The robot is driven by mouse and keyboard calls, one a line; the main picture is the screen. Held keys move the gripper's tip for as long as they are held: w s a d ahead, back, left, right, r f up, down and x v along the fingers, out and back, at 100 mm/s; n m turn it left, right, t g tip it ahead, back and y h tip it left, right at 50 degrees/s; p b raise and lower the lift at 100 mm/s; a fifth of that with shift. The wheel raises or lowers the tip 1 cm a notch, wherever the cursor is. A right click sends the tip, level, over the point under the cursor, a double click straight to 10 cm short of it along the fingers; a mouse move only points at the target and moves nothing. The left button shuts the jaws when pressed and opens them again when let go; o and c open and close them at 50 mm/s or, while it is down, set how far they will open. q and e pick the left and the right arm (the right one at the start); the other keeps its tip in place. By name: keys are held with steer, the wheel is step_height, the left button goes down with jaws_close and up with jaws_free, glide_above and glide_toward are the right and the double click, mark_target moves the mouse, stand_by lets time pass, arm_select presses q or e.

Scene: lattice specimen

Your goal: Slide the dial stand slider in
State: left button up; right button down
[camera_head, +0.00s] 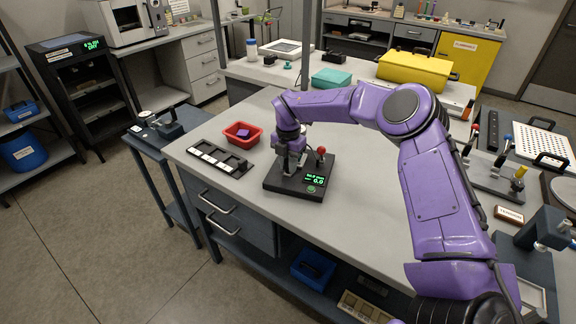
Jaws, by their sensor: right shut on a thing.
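The dial stand (312,190), a black base with a green lit display and a red ball knob (320,150), stands on the grey worktable. My right gripper (290,168) points down over the left part of the stand, just left of the red knob. It is shut on a small part there, which I take to be the slider. The fingers and wrist hide most of that part, so how far in it sits cannot be told. My left gripper is out of view.
A black tray with white pieces (222,159) and a red bin (242,135) lie left of the stand. A teal box (332,79) and a yellow case (415,68) stand behind. Levered fixtures (490,172) stand at the right. The table front is clear.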

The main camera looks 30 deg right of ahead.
steer(key=shift+w+d+f, duration=0.1)
steer(key=shift+d+f, duration=0.05)
steer(key=shift+d, duration=0.1)
steer(key=shift+r, duration=0.25)
steer(key=c, duration=1.3)
jaws_free()
steer(key=o, duration=0.3)
steer(key=shift+f, duration=0.1)
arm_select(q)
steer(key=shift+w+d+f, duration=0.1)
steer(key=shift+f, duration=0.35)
arm_select(e)
steer(key=shift+w+d+f, duration=0.1)
steer(key=shift+w+d, duration=0.05)
steer(key=shift+r, duration=0.4)
arm_select(q)
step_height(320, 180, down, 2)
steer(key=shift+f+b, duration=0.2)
steer(key=shift+b, duration=1)
arm_select(e)
step_height(320, 180, up, 10)
steer(key=shift+f, duration=0.15)
